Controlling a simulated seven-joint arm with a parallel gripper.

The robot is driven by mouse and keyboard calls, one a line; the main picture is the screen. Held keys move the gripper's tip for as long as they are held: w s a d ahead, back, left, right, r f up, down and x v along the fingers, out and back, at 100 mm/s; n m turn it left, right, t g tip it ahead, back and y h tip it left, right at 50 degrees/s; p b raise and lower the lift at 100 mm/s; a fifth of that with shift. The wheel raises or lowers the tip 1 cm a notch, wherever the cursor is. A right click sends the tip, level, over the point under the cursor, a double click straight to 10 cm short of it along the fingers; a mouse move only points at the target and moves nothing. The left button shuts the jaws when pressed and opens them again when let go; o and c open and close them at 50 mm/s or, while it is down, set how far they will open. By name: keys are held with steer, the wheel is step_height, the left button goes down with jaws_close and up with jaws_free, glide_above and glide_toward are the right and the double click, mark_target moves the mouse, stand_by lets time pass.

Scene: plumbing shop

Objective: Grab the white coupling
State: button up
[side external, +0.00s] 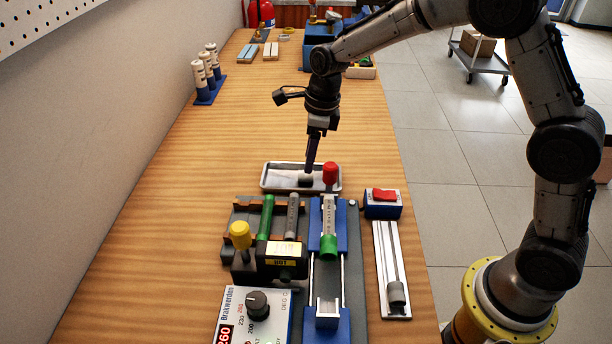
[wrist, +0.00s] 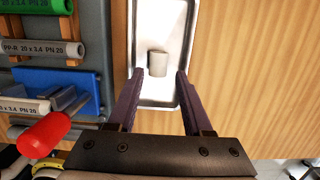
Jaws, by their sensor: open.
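The white coupling (wrist: 157,63) is a short, pale cylinder in the metal tray (wrist: 148,18). In the side view the coupling (side external: 306,182) looks grey and shaded, on the tray (side external: 275,184) under my fingertips. My gripper (side external: 311,168) points down over the tray. In the wrist view my gripper (wrist: 159,74) is open and empty, with one purple finger on each side. The coupling shows between the fingertips and slightly beyond them, with a gap on both sides. The exact height of the tips above the tray is hard to tell.
A red-handled tool (side external: 330,174) stands close to the tray's right front. A blue welding jig (side external: 328,318) holds pipes in front. A grey fitting (side external: 397,293) sits on a metal rail. White bottles (side external: 205,72) stand back left. Wood left of the tray is clear.

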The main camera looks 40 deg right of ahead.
mark_target(306, 177)
steer(key=f, duration=0.4)
steer(key=shift+w+a+f, duration=0.15)
steer(key=shift+a+f, duration=0.05)
steer(key=shift+a, duration=0.15)
jaws_close()
